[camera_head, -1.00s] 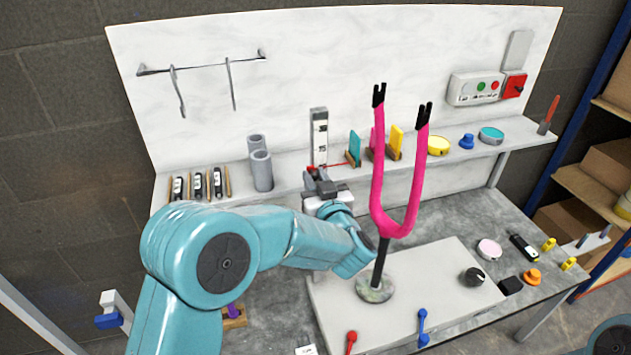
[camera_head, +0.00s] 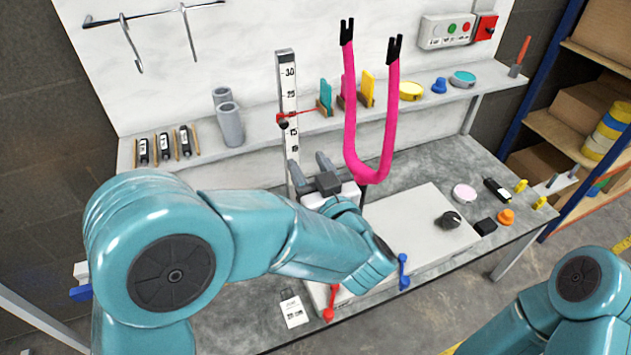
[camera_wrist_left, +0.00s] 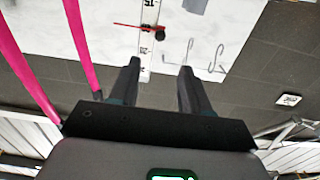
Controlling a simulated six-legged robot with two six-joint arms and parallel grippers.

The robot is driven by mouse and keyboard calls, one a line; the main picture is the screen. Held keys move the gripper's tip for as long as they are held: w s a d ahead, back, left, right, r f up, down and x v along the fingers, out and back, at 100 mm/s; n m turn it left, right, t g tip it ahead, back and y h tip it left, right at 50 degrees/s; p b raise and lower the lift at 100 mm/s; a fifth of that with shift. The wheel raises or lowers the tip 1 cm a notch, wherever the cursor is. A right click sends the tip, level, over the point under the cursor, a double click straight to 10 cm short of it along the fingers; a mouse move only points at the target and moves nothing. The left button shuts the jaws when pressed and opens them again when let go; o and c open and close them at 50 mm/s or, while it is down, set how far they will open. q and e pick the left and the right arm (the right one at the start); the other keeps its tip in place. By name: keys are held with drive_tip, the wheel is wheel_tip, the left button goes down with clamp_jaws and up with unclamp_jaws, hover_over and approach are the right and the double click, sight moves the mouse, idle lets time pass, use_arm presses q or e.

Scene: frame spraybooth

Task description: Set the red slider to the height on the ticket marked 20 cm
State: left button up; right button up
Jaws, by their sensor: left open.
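The red slider (camera_head: 283,121) sits on the upright white scale (camera_head: 288,85), between the 25 and 15 marks, with its thin red pointer reaching right. In the left wrist view the slider's red pointer (camera_wrist_left: 138,26) and dark knob show beyond my fingers. My left gripper (camera_head: 308,166) is open and empty, below the slider and in front of the scale's lower part, which it partly hides. In the wrist view its two fingers (camera_wrist_left: 160,68) stand apart, with the scale between them. A white ticket (camera_head: 294,312) lies on the bench; its print is too small to read.
A pink fork-shaped frame (camera_head: 388,130) stands just right of the scale. Grey tubes (camera_head: 230,125) stand left of it on the shelf. Red (camera_head: 329,302) and blue (camera_head: 404,272) handles are near the bench front. My right arm shows at the lower right.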

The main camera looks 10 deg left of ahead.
use_arm(q)
drive_tip(key=v, duration=0.3)
drive_tip(key=shift+a, duration=0.1)
idle(0.3)
drive_tip(key=w+a+f+m+g, duration=0.2)
drive_tip(key=a+f+g, duration=0.2)
drive_tip(key=a+f, duration=1.35)
drive_tip(key=s+d+f+m+g+h, duration=0.1)
drive_tip(key=s+f+h, duration=0.2)
drive_tip(key=f, duration=0.4)
drive_tip(key=s+d+f+g+h, duration=0.1)
drive_tip(key=s+f+h, duration=0.1)
drive_tip(key=f, duration=0.6)
drive_tip(key=s+d+f+m+g+h, duration=0.1)
drive_tip(key=s+d+f+g+h, duration=0.2)
drive_tip(key=s+d, duration=0.3)
drive_tip(key=s+d+f+g+h, duration=0.4)
drive_tip(key=s+d+g+h, duration=0.1)
drive_tip(key=s, duration=0.8)
drive_tip(key=shift+d+f+m+g+h, duration=0.3)
drive_tip(key=shift+d+m+h, duration=0.15)
drive_tip(key=shift+d, duration=0.35)
